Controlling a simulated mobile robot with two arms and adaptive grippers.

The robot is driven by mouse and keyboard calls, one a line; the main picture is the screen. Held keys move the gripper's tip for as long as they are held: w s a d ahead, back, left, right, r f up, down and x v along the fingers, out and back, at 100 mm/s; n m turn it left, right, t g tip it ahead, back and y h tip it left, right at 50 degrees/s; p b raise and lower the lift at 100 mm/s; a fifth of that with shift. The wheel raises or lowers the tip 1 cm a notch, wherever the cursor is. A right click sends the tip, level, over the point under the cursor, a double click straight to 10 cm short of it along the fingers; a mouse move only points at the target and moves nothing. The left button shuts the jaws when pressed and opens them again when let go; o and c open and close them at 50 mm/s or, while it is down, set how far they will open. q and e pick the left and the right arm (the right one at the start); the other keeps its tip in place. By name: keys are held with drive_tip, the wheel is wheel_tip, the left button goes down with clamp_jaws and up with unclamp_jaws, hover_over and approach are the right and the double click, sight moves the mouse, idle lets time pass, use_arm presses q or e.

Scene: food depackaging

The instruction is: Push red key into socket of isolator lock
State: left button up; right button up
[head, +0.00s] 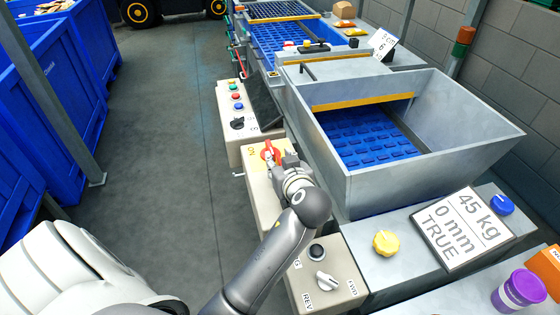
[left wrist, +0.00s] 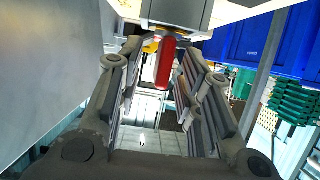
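A red key (head: 269,151) shows at the yellow-marked isolator (head: 254,157) on the end of a cream control box beside the conveyor. In the left wrist view the red key (left wrist: 165,62) appears as an upright red bar below a grey box, with a bit of yellow behind it. My left gripper (head: 282,160) is right at the key. In the left wrist view its two fingers (left wrist: 160,78) stand apart on either side of the red bar, with gaps visible. The socket itself is hidden, so I cannot tell how deep the key sits. My right gripper is out of view.
A metal hopper (head: 465,120) with a blue belt stands right of the gripper. A second control box (head: 325,275) with a knob lies nearer. A yellow knob (head: 386,243) and a sign (head: 463,230) sit on the frame. Blue bins (head: 50,90) stand left; the floor between is clear.

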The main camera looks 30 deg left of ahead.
use_arm(q)
drive_tip(key=v, duration=0.7)
idle(0.5)
